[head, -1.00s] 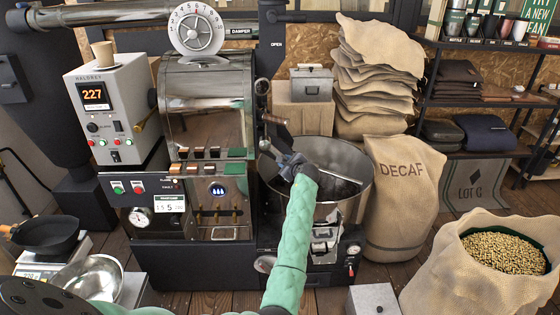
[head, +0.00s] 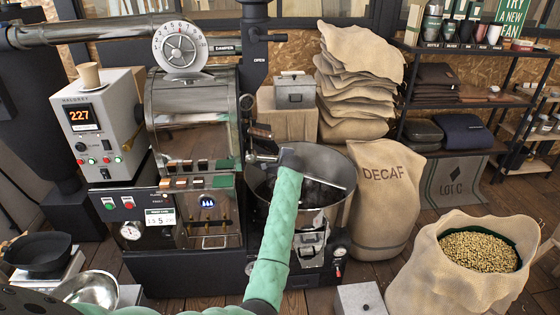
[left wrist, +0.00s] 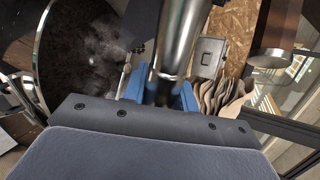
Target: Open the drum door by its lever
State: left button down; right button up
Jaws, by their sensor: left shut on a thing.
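The roaster's drum (head: 195,122) is a shiny metal body at left of centre in the head view. A silver lever (head: 265,157) sticks out at its right side, above the round cooling bin (head: 330,204). My left gripper (head: 281,157) comes up on the green-sleeved arm and is shut on the lever's end, partly hiding it. In the left wrist view, the lever (left wrist: 183,35) is a thick polished bar running between the blue fingers of the left gripper (left wrist: 161,95). I cannot tell whether the door stands ajar. My right gripper is not in view.
A control box (head: 98,122) with a cup (head: 89,76) on it stands left of the drum. A DECAF sack (head: 385,205) is right of the bin, and an open bean sack (head: 440,275) is front right. A metal canister (head: 295,90) sits behind.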

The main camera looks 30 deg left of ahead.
pick_arm(q)
jog(key=shift+d+r, duration=0.1)
jog(key=shift+r, duration=0.2)
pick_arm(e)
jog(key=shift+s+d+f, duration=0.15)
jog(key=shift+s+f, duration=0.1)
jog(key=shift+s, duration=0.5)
pick_arm(q)
jog(key=c, duration=1.1)
grip_release()
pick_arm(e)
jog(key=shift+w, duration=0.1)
pick_arm(q)
jog(key=shift+s, duration=0.1)
jog(key=shift+s+d+r, duration=0.15)
jog(key=shift+s+d, duration=0.1)
jog(key=shift+s, duration=0.05)
jog(key=b+v, duration=0.2)
jog(key=v, duration=0.5)
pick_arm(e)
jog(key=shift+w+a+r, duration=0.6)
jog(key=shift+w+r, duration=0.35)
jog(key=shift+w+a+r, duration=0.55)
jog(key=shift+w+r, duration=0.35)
